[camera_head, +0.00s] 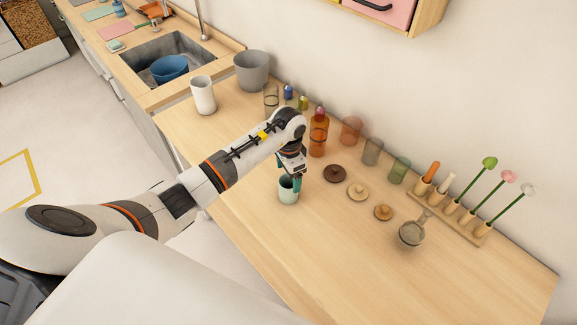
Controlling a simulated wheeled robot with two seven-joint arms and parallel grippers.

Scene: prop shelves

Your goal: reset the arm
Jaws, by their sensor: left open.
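My left arm reaches in from the left over the wooden counter. My left gripper (290,182) points down at a small pale green cup (287,192) standing on the counter. Its fingers are open at the cup's rim; whether they touch it I cannot tell. My right gripper does not show.
Behind the gripper stand an orange bottle (318,135) and several tinted glasses. A white cup (203,95) and grey pot (252,71) stand near the sink (160,52). The front right counter is clear.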

